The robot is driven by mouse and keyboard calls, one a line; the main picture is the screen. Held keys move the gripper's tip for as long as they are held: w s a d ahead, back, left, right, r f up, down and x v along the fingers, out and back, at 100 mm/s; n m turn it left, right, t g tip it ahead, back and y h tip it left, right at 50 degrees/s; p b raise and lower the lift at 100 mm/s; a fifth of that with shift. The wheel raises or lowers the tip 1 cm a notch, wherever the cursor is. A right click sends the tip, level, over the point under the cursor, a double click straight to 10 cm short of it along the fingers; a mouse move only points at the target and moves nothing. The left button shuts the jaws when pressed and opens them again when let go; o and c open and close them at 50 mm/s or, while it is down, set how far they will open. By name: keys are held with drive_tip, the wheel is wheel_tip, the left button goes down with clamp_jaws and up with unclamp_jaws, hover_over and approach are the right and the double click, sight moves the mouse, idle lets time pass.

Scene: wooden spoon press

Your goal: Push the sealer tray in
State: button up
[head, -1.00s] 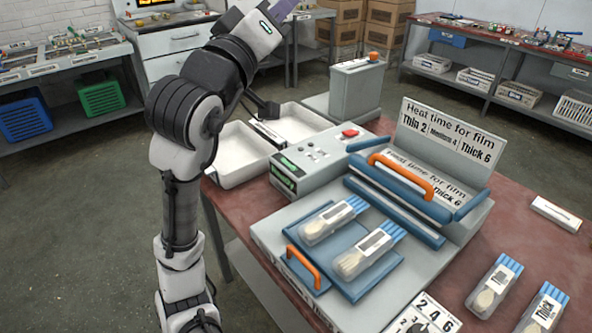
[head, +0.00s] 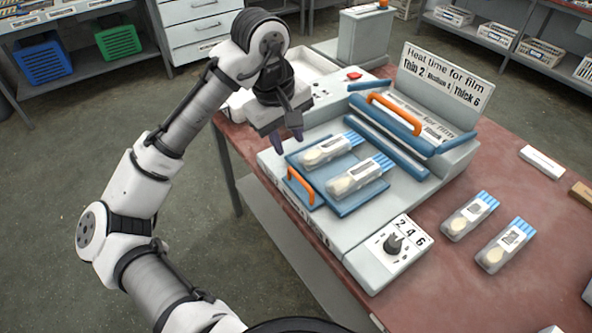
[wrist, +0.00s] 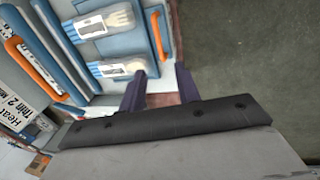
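The sealer tray (head: 362,199) is a blue plate with an orange front handle (head: 300,188). It sits out in front of the grey sealer (head: 440,165). Two clear packs of wooden spoons with blue ends, a far pack (head: 330,151) and a near pack (head: 358,178), lie side by side on it. My gripper (head: 288,140) points down above the sealer's left end, just left of the tray. Its two fingers are apart with nothing between them. In the wrist view my gripper (wrist: 160,86) is beside the tray's end, with the orange handle (wrist: 157,36) beyond the fingers.
The sealer's raised blue jaw has an orange handle (head: 395,113). A dial box (head: 392,246) stands at the sealer's near right corner. Two more packs (head: 470,215) (head: 505,245) lie on the red table. White bins (head: 310,65) stand behind my gripper. Open floor lies left of the table.

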sight(299, 177)
drive_tip(key=f, duration=0.3)
drive_tip(key=w+d+f, duration=0.1)
drive_tip(key=f, duration=0.3)
drive_tip(key=d+f+p, duration=0.1)
drive_tip(key=f, duration=0.3)
drive_tip(key=shift+w+f, duration=0.1)
drive_tip(key=shift+w, duration=0.05)
drive_tip(key=shift+c, duration=0.3)
clamp_jaws()
